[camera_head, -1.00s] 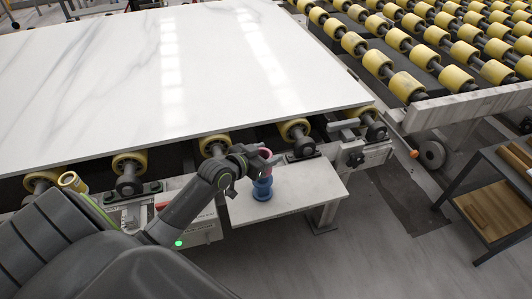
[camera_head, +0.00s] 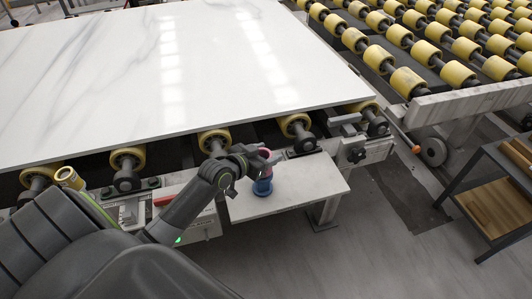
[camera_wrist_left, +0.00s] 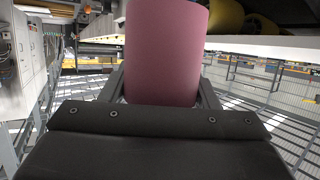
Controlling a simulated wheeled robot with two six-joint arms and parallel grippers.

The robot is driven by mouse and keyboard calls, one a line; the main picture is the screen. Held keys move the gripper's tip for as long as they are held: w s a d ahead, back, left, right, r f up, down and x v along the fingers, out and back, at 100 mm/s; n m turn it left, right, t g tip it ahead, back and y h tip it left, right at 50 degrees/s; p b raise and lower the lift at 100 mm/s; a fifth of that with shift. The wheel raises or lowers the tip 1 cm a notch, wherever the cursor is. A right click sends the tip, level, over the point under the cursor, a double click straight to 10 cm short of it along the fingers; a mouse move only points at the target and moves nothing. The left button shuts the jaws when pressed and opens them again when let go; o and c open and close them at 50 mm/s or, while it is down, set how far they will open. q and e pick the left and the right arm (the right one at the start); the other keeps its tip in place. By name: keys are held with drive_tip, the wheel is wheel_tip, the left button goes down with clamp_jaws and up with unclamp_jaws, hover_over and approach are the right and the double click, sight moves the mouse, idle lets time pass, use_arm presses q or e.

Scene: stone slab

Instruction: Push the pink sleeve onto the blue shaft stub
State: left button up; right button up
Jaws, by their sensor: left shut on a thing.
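The blue shaft stub (camera_head: 262,188) stands upright on a small white shelf (camera_head: 300,188) in the head view. My left gripper (camera_head: 262,157) is right above it, shut on the pink sleeve (camera_head: 265,153). Most of the sleeve is hidden by the gripper there. In the left wrist view the pink sleeve (camera_wrist_left: 166,50) fills the middle, held upright between the fingers. The sleeve is at or just over the top of the stub; I cannot tell whether it is around it. My right gripper is not in view.
A large white stone slab (camera_head: 180,80) lies on yellow rollers (camera_head: 295,125) right behind the shelf. A roller conveyor (camera_head: 440,50) is at the top right. A dark rack (camera_head: 490,195) stands at the right. The floor in front of the shelf is clear.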

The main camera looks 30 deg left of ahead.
use_arm(q)
drive_tip(key=shift+f+b, duration=0.6)
drive_tip(key=shift+f, duration=0.2)
drive_tip(key=o, duration=1.1)
drive_tip(key=shift+s, duration=0.1)
drive_tip(key=p+v, duration=0.2)
drive_tip(key=v, duration=1.5)
drive_tip(key=shift+s+a+r, duration=0.1)
drive_tip(key=shift+s, duration=0.05)
